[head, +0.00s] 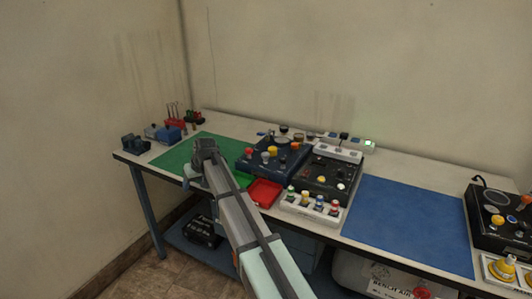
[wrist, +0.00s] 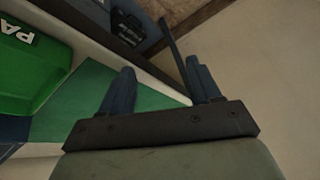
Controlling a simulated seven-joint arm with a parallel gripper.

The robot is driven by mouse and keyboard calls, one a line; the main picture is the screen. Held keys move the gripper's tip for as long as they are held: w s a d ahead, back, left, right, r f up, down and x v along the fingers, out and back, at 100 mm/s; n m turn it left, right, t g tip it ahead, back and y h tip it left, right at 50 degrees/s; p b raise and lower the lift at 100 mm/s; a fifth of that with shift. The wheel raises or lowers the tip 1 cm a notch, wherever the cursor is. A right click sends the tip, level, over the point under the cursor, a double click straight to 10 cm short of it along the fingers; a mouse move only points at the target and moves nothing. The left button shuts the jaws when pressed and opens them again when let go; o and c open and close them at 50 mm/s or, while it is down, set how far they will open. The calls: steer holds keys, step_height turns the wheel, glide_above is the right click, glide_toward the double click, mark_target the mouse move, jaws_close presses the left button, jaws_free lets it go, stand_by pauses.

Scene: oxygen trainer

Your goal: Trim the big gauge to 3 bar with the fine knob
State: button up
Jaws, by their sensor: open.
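My gripper (head: 204,150) is over the green mat on the left part of the bench, left of the blue trainer panel (head: 272,160). In the wrist view its two dark fingers (wrist: 160,82) stand apart with nothing between them. The blue panel carries an orange knob (head: 272,150), a yellow knob and pale knobs. Small round gauges (head: 283,129) stand at its back edge. I cannot tell which knob is the fine knob or which gauge is the big one. No dial reading is legible. The gripper touches no knob.
A red tray (head: 264,192) lies in front of the blue panel. A black panel (head: 327,176) and a white strip of coloured knobs (head: 312,207) stand to its right. A blue mat (head: 405,220) is clear. Another black unit (head: 490,225) sits far right.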

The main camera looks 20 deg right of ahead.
steer(key=w+d+r+m+h, duration=0.1)
steer(key=d+r, duration=0.3)
steer(key=d, duration=0.3)
steer(key=w+d+r, duration=0.1)
steer(key=d+r, duration=0.4)
steer(key=d, duration=0.1)
steer(key=m+h, duration=0.2)
steer(key=m, duration=0.1)
glide_toward(265, 154)
steer(key=shift+t, duration=0.4)
steer(key=x, duration=0.8)
steer(key=shift+s+d+f, duration=0.15)
steer(key=shift+s+f, duration=0.1)
steer(key=shift+f, duration=0.1)
steer(key=c, duration=1)
